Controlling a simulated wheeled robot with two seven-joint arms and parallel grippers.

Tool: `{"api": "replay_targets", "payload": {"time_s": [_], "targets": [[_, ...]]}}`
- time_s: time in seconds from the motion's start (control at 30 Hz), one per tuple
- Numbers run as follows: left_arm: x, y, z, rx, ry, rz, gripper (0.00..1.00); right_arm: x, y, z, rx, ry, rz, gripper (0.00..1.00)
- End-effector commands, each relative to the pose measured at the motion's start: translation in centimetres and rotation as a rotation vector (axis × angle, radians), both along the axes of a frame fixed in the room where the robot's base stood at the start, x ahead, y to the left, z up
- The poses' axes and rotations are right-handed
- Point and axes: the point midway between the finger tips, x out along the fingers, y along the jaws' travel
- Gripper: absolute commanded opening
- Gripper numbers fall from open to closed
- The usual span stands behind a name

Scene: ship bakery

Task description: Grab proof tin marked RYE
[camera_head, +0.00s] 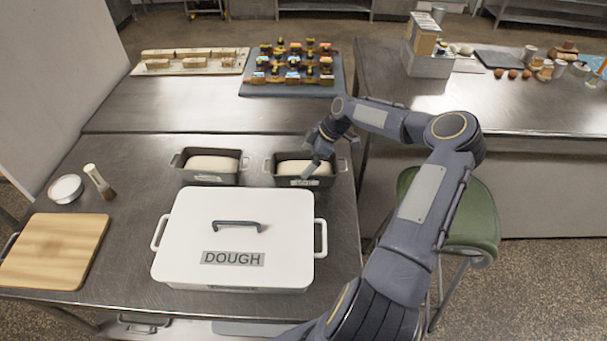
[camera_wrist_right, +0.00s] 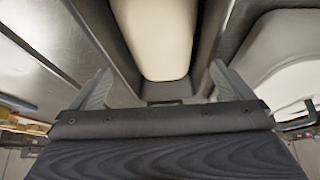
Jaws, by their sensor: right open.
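Two dark tins with pale dough stand side by side on the steel table: a left tin (camera_head: 186,176) and a right tin (camera_head: 277,181). Each has a small front label; the right one's is partly covered by my gripper and I cannot read either surely. My right gripper (camera_head: 318,152) is at the right part of the right tin. In the right wrist view my right gripper (camera_wrist_right: 160,88) is open, its fingers spread on either side of a tin's end, with pale dough (camera_wrist_right: 160,35) beyond. I cannot tell whether they touch it. My left gripper is out of view.
A white lidded DOUGH box (camera_head: 190,235) stands just in front of the tins. A wooden board (camera_head: 55,250), a white bowl (camera_head: 65,188) and a brush (camera_head: 98,182) are at left. A blue tray of jars (camera_head: 290,90) is behind. A green chair (camera_head: 470,215) stands right.

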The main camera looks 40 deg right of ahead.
Motion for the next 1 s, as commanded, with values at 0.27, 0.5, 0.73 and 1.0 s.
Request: {"api": "replay_targets", "payload": {"time_s": [0.27,0.5,0.73,1.0], "targets": [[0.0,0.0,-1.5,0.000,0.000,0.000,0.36,0.9,1.5,-3.9,0.002,0.001,0.000,1.00],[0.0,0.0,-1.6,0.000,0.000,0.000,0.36,1.1,1.7,-4.3,-0.001,0.000,-0.001,1.00],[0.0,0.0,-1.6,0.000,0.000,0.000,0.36,1.1,1.7,-4.2,0.000,0.001,-0.002,0.82],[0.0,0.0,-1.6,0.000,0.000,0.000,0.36,1.1,1.6,-4.2,-0.001,0.001,-0.002,0.46]]}}
